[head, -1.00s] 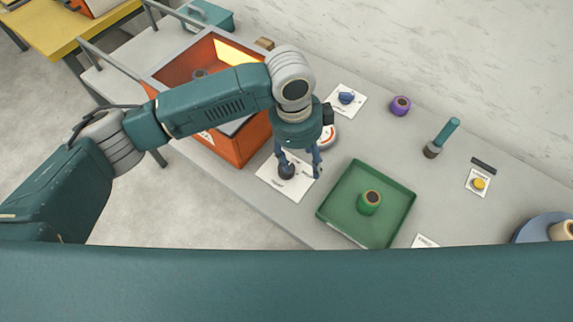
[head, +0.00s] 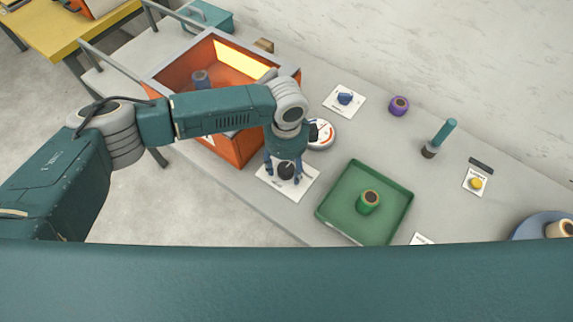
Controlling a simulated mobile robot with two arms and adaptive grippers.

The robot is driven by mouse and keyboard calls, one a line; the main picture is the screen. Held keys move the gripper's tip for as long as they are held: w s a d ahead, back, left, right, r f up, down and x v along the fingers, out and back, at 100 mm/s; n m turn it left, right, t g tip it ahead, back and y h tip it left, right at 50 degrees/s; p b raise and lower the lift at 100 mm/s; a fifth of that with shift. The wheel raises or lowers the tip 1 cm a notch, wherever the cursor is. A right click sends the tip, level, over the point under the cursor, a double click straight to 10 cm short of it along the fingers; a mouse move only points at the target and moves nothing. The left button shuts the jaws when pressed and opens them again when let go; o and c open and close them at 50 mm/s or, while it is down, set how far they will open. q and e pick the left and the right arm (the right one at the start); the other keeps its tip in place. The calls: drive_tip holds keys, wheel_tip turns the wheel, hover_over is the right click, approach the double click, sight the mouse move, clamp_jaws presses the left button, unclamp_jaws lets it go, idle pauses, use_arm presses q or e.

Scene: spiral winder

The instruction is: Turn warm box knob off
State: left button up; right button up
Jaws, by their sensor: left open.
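The orange warm box (head: 243,148) stands open at the left of the table, with a bright yellow glow on its inner wall. A dark round knob (head: 286,169) sits on a white printed card (head: 302,190) in front of the box. My left gripper (head: 283,179) points down over this card, open, with its fingers on either side of the knob. I cannot tell whether they touch it. The card's print is too small to read, and my gripper hides part of the card. My right gripper is not in view.
A round white dial (head: 323,134) stands just behind my left gripper. A green tray (head: 345,228) with a green spool (head: 368,202) lies to the right. A blue knob (head: 345,98) on a card, a purple spool (head: 399,106) and a teal-handled tool (head: 444,133) stand farther back.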

use_arm(q)
drive_tip(key=shift+f, duration=0.15)
drive_tip(key=shift+c, duration=0.5)
drive_tip(key=c, duration=1)
drive_tip(key=shift+c, duration=0.2)
